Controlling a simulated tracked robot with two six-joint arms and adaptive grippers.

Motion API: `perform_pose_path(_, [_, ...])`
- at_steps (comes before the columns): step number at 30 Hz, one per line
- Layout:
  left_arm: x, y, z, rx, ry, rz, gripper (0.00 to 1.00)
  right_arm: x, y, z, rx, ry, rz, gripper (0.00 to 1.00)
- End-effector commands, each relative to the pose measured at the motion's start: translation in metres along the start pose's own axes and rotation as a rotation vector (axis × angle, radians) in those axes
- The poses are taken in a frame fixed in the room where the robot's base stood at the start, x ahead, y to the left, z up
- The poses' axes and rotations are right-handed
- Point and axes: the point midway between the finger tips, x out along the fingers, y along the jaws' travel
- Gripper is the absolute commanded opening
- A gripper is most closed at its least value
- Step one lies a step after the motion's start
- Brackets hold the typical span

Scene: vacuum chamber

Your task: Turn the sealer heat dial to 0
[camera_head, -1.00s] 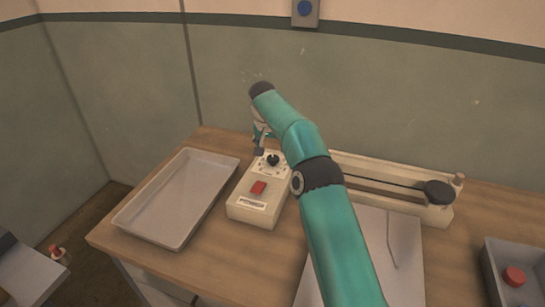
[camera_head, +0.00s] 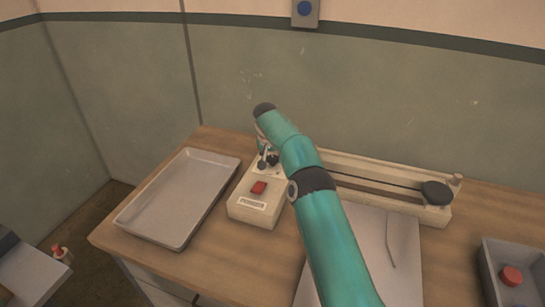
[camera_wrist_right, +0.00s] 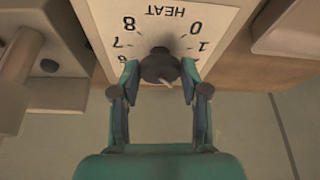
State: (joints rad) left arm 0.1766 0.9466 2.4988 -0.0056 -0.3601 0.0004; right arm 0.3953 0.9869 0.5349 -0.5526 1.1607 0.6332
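The sealer control box (camera_head: 250,208) is cream with a red switch (camera_head: 258,187) and stands on the wooden table. Its black heat dial (camera_wrist_right: 160,66) shows in the right wrist view, on a white HEAT scale (camera_wrist_right: 165,20) seen upside down. The light mark on the dial points toward the bottom of that picture, away from the 0. My right gripper (camera_wrist_right: 160,72) has one finger on each side of the dial, with small gaps showing, so it is open around it. In the head view my right gripper (camera_head: 265,158) is over the box's rear, partly hidden. My left gripper is out of view.
A metal tray (camera_head: 130,215) lies left of the box. The sealer's long bar (camera_head: 375,180) with a black knob (camera_head: 437,192) extends to the right. A grey bin (camera_head: 490,275) with a red item stands at the right edge. The wall is close behind.

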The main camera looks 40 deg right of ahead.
Motion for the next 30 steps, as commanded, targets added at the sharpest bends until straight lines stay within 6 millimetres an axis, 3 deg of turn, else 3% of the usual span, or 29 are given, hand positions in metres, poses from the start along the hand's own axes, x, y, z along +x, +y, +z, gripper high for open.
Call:
perform_pose_path(1, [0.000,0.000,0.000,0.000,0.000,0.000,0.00,0.000,0.000,0.000,0.000,0.000,-0.001,0.27])
perform_pose_path(4, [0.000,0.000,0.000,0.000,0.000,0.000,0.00,0.000,-0.001,0.000,0.000,0.000,-0.001,0.10])
perform_pose_path(17, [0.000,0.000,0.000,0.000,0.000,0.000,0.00,-0.001,0.001,0.000,-0.068,0.000,-0.029,0.10])
perform_pose_path(30, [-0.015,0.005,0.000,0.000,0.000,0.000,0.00,-0.003,0.003,-0.002,-0.379,0.000,-0.159,0.10])
